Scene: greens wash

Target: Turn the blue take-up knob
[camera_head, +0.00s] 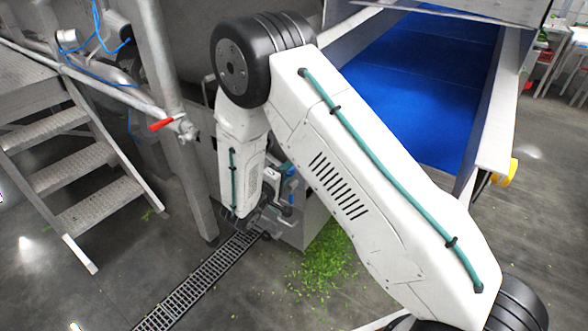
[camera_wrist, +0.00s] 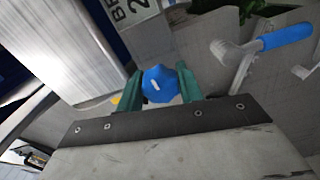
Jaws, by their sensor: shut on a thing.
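The blue take-up knob (camera_wrist: 160,85) is faceted and carries a short white mark on its face. In the wrist view it sits between the two green fingers of my gripper (camera_wrist: 161,90), which are shut on it from both sides. In the head view my white arm reaches down to the machine's side, and the wrist and arm hide the knob and most of the gripper there.
A blue-handled lever (camera_wrist: 285,37) stands right of the knob. In the head view, a blue conveyor belt (camera_head: 425,80) runs behind my arm. Metal steps (camera_head: 75,165) stand at left. A floor drain (camera_head: 195,285) and scattered green leaves (camera_head: 325,265) lie below.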

